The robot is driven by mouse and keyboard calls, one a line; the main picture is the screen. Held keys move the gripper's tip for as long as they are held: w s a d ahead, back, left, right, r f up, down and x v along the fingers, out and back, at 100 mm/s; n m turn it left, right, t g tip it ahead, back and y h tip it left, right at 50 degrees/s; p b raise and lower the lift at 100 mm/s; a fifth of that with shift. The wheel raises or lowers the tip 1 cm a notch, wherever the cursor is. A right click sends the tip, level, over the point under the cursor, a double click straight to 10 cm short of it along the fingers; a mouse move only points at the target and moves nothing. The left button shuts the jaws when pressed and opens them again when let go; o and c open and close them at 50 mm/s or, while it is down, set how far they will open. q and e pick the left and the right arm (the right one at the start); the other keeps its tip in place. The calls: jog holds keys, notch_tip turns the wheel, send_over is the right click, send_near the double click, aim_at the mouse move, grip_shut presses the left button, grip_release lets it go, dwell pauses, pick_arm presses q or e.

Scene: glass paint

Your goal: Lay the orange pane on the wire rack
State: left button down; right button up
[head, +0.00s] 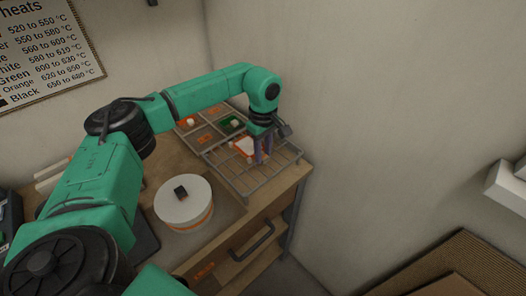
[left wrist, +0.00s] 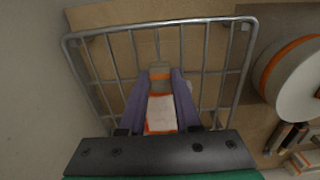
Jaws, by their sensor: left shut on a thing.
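The orange pane (head: 245,147), pale in the middle with orange edges, is at the wire rack (head: 278,173) in the head view. My left gripper (head: 262,157) points down over the rack, its fingers shut on the pane. In the left wrist view the pane (left wrist: 161,114) lies between the two purple fingers (left wrist: 160,96), with the rack's bars (left wrist: 95,62) around and beyond it. I cannot tell whether the pane touches the bars. My right gripper is not in view.
Behind the rack is a divided tray (head: 205,139) holding an orange piece (head: 188,122) and a green piece (head: 231,124). A round white kiln-like drum (head: 184,205) with an orange band stands left of the rack. The wall is close behind; the bench edge is at right.

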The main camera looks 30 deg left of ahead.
pick_arm(q)
jog(key=c, duration=0.5)
grip_release()
notch_tip(320, 180, up, 7)
jog(key=p, duration=0.5)
jog(key=shift+r, duration=0.1)
